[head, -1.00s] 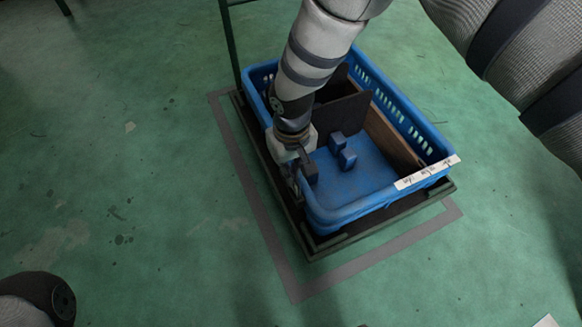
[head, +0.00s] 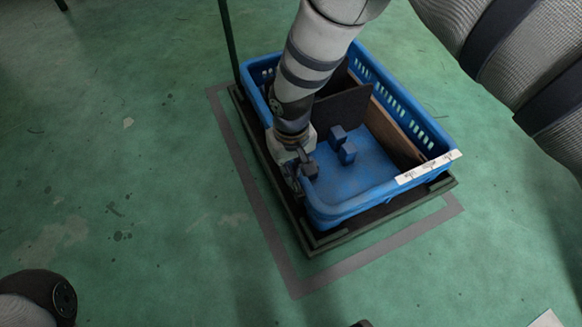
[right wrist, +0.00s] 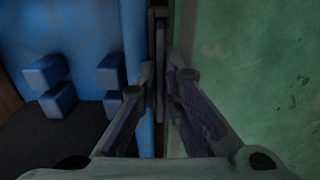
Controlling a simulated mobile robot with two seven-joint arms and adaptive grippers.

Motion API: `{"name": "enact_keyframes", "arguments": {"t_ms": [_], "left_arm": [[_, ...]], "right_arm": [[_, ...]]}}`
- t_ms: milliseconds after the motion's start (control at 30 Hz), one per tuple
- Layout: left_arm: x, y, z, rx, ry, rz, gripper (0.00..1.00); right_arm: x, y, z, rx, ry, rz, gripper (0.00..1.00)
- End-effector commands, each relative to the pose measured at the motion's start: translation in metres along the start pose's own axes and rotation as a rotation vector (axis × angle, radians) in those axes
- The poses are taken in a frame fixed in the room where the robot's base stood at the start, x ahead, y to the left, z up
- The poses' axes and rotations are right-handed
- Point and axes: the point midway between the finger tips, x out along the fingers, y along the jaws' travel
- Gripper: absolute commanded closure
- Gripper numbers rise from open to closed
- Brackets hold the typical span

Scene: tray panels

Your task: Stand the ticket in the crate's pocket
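The blue crate (head: 355,207) sits on a dark low trolley. My right gripper (head: 300,172) is down at the crate's left wall, beside small blue blocks (head: 342,144) standing inside. In the right wrist view my fingers (right wrist: 166,80) point along the crate wall, with blue on the left and green floor on the right. A thin grey upright piece (right wrist: 160,45) lies in line with the gap between the fingertips. I cannot tell whether it is the ticket or part of the crate, nor whether the fingers press on it. The pocket cannot be made out for certain. My left gripper is out of view.
Dark divider panels (head: 343,108) and a brown panel (head: 393,133) split the crate's inside. A white printed strip (head: 428,168) is on its near right rim. The trolley (head: 330,240) has a tall post (head: 228,45).

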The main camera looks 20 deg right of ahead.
Motion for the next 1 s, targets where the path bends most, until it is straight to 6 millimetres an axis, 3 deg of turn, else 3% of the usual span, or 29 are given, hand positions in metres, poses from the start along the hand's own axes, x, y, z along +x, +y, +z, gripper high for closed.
{"name": "enact_keyframes", "arguments": {"t_ms": [67, 400, 467, 800, 1000], "left_arm": [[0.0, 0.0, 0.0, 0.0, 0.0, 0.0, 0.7], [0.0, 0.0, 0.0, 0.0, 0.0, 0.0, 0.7], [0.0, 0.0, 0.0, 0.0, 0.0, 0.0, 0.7], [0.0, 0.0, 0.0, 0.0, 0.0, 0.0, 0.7], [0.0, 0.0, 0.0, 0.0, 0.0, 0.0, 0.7]], "right_arm": [[0.0, 0.0, 0.0, 0.0, 0.0, 0.0, 0.72], [-0.005, 0.0, -0.001, 0.001, 0.002, 0.0, 0.72], [-0.014, 0.0, -0.002, 0.001, 0.003, 0.0, 0.72], [-0.101, 0.0, -0.001, 0.0, 0.004, 0.0, 0.72], [-0.12, 0.0, 0.0, 0.001, 0.001, -0.001, 0.72]]}}
